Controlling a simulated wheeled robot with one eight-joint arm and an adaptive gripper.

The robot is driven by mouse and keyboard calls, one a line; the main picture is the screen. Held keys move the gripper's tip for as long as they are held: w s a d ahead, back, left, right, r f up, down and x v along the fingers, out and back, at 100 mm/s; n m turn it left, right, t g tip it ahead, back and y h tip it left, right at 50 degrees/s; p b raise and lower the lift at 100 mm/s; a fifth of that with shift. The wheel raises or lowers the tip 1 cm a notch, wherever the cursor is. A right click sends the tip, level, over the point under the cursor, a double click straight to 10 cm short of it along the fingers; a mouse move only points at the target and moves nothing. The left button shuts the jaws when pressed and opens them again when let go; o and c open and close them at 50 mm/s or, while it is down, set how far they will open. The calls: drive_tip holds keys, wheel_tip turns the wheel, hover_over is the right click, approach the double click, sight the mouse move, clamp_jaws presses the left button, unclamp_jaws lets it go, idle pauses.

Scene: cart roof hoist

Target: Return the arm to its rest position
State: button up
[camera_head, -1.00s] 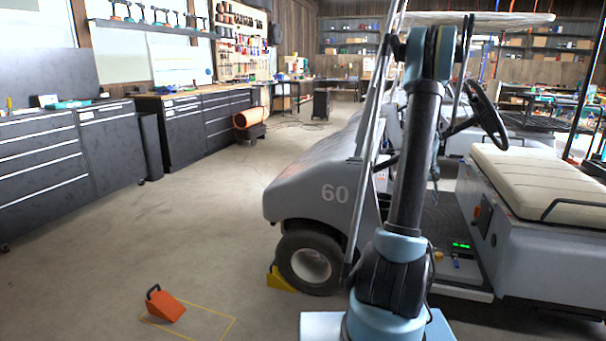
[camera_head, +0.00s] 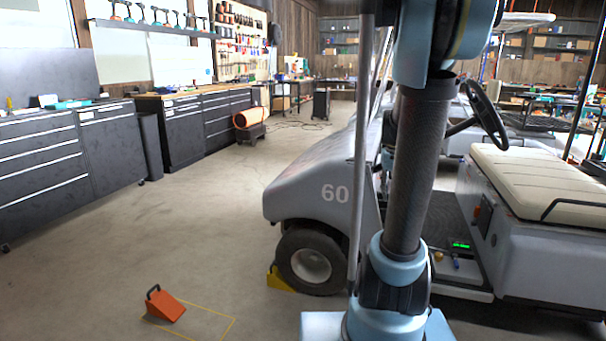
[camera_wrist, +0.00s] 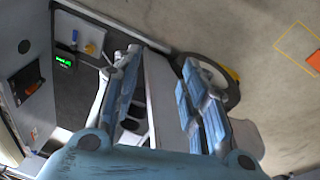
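My gripper (camera_wrist: 160,62) shows in the wrist view with its two blue-padded fingers spread apart. A pale grey surface shows between and beyond them, and I see nothing clamped. The head view shows my arm rising in front of the grey cart (camera_head: 322,190) and leaving the top of the picture, so my gripper is hidden there. The cart, numbered 60, has a cream seat (camera_head: 540,175) and a steering wheel (camera_head: 487,115). Part of its pale roof (camera_head: 525,19) shows at the upper right.
An orange chock (camera_head: 165,306) lies by a yellow floor outline (camera_head: 222,331). A yellow chock (camera_head: 280,280) touches the cart's front wheel (camera_head: 310,262). A grey pole (camera_head: 362,130) stands left of my arm. Dark cabinets (camera_head: 40,165) line the left wall.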

drive_tip(key=s+a+f, duration=0.2)
drive_tip(key=s+a, duration=0.2)
drive_tip(key=s, duration=0.3)
drive_tip(key=s+a+f+n, duration=0.1)
drive_tip(key=s+a+f, duration=0.2)
drive_tip(key=s, duration=0.4)
drive_tip(key=s+a+f+y, duration=0.1)
drive_tip(key=s+a+f, duration=0.1)
drive_tip(key=s+a, duration=0.3)
drive_tip(key=s, duration=0.3)
drive_tip(key=shift+f+t, duration=0.35)
drive_tip(key=shift+t, duration=0.05)
drive_tip(key=shift+s, duration=0.1)
drive_tip(key=shift+w+f, duration=0.25)
drive_tip(key=shift+w, duration=0.25)
drive_tip(key=shift+c, duration=0.8)
drive_tip(key=shift+a, duration=0.1)
